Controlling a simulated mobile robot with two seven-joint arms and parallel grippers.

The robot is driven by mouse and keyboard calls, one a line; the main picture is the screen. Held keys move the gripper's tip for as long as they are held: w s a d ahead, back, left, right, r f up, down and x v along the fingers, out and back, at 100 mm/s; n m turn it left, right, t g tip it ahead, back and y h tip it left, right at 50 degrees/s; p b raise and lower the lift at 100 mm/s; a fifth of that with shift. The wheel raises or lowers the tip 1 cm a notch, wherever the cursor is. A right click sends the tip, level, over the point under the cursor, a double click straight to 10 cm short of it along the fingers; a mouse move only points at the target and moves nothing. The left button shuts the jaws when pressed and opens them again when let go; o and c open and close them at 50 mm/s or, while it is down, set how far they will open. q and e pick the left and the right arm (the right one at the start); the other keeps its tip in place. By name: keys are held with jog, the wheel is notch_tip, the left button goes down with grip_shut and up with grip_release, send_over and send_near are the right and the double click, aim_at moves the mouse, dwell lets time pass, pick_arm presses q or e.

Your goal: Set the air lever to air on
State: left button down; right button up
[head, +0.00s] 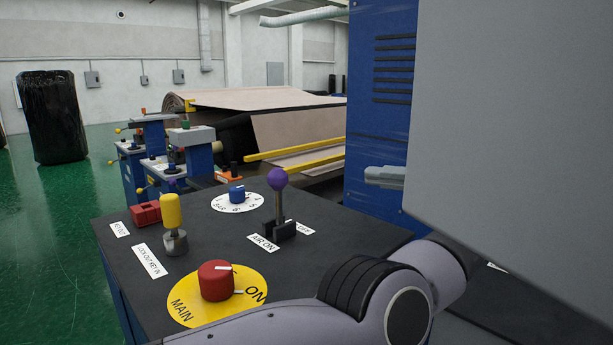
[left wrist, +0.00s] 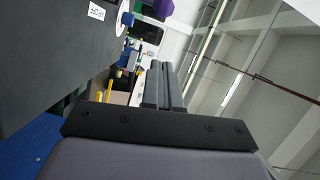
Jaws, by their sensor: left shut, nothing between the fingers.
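The air lever (head: 279,205) stands on the dark control panel top (head: 200,215), with a purple ball knob (head: 277,179) on a metal stem rising from a black base. It looks nearly upright. The AIR ON label (head: 263,243) lies at the base's left front; another label (head: 303,228), partly hidden, lies to its right. My left gripper (head: 372,177) is to the right of the knob and apart from it, its fingers pointing left. Its fingers (left wrist: 164,85) look shut and empty in the left wrist view, where a purple shape (left wrist: 163,8) shows at the top. My right gripper is out of view.
Near the lever are a red main knob (head: 215,281) on a yellow disc, a yellow-handled key (head: 172,222), a red block (head: 146,213) and a blue dial knob (head: 237,194). A blue cabinet (head: 378,130) stands behind. Space above the panel's left part is clear.

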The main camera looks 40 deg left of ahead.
aim_at(278, 198)
pick_arm(q)
jog(key=shift+a, duration=0.1)
jog(key=s+x, duration=0.2)
jog(key=x, duration=1)
jog(key=shift+s+f+p, duration=0.3)
jog(key=shift+s, duration=0.15)
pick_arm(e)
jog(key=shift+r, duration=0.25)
pick_arm(q)
jog(key=shift+s, duration=0.1)
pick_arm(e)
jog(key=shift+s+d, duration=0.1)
pick_arm(q)
jog(key=shift+s+r+n, duration=0.15)
jog(key=shift+s+n, duration=0.1)
jog(key=shift+n, duration=0.15)
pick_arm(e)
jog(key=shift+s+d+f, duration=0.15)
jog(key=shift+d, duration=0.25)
